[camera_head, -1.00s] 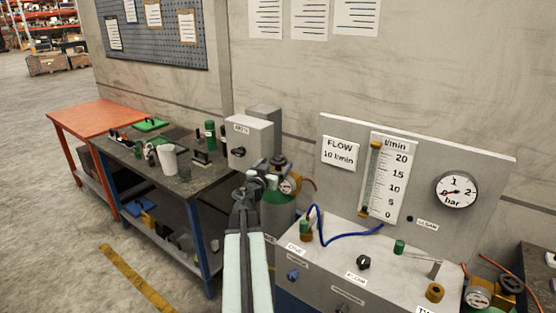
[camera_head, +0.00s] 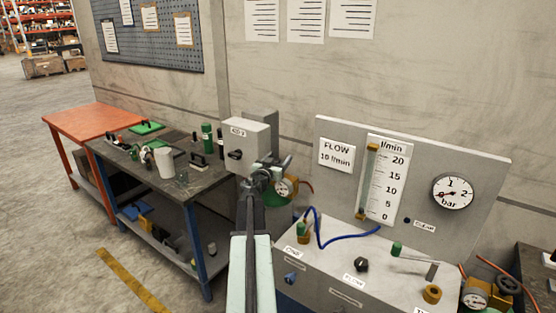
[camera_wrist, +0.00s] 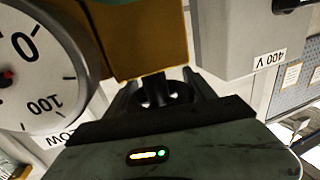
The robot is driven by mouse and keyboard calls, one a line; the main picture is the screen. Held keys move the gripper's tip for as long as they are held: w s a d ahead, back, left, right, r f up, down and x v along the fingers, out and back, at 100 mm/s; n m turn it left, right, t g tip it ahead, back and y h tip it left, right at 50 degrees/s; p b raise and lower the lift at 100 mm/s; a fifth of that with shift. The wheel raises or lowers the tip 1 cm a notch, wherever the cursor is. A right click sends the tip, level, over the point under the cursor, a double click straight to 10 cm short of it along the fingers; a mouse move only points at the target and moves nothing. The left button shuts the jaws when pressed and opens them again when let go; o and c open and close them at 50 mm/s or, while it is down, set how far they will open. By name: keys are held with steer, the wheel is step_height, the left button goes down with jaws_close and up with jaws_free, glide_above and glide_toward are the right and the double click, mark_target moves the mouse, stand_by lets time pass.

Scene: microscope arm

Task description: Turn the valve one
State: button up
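A gas cylinder stands behind my arm in the head view, with a round gauge (camera_head: 287,187) on its regulator. In the wrist view a brass valve body (camera_wrist: 150,40) fills the top, with a dark knob or handwheel (camera_wrist: 163,90) on a short stem. My gripper (camera_wrist: 165,95) has its two dark fingers spread on either side of this knob; whether they touch it is unclear. In the head view my gripper (camera_head: 266,163) reaches the cylinder's top, and my arm hides much of the valve. No label reading valve one is legible.
A grey box marked 400 V (camera_head: 248,142) is close left of my gripper. A large gauge (camera_wrist: 35,75) is close by in the wrist view. The flow panel (camera_head: 470,145), with a blue hose (camera_head: 345,238), stands right.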

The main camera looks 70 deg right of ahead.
steer(key=n+t, duration=0.2)
steer(key=t, duration=0.1)
steer(key=shift+w+t, duration=0.1)
steer(key=shift+t, duration=0.3)
steer(key=shift+w+a+n+t+y, duration=0.1)
steer(key=shift+w+n+t+y, duration=0.15)
steer(key=shift+n+t, duration=0.45)
steer(key=shift+w+n+t+y, duration=0.2)
steer(key=shift+n+t+y, duration=0.25)
steer(key=shift+t, duration=0.4)
steer(key=shift+w+a+n+t+y, duration=0.1)
steer(key=shift+w+n+t+y, duration=0.1)
steer(key=shift+n+t, duration=0.5)
steer(key=o, duration=1.4)
steer(key=v, duration=0.7)
steer(key=shift+s+a, duration=0.25)
steer(key=shift+a, duration=0.05)
